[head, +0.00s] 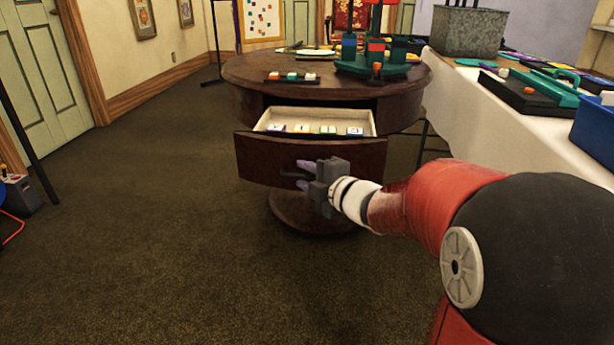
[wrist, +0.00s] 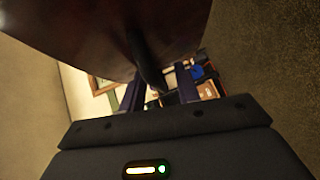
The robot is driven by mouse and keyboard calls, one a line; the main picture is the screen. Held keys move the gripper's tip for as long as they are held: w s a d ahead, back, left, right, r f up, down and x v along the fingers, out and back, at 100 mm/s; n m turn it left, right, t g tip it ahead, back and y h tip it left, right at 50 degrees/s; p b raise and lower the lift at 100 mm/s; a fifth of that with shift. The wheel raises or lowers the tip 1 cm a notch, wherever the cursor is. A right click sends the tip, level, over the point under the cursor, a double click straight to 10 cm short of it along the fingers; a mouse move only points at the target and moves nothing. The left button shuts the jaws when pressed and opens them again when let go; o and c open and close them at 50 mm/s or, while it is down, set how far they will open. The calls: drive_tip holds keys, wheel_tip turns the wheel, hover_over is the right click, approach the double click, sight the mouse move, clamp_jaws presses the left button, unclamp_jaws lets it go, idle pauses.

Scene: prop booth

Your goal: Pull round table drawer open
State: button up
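The round table (head: 320,75) is dark wood, and its drawer (head: 262,160) stands pulled out toward me. The drawer's pale inside shows a row of small coloured blocks (head: 300,128). A dark handle (head: 291,176) is on the drawer front. My gripper (head: 304,176) is at the handle, with its two purple fingers apart, one above and one below it. In the wrist view the handle (wrist: 148,65) reaches between the spread fingers, with gaps visible beside it. Part of the handle is hidden by my gripper in the head view.
A coloured block rack (head: 376,68) and a small block strip (head: 291,77) are on the tabletop. A white-clothed table (head: 490,120) with a metal tub (head: 468,32) and a blue bin (head: 594,128) stands at right.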

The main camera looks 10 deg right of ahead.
drive_tip(key=p+v, duration=0.1)
drive_tip(key=v, duration=0.6)
drive_tip(key=shift+s+d, duration=0.2)
drive_tip(key=shift+s, duration=0.15)
drive_tip(key=shift+r, duration=0.1)
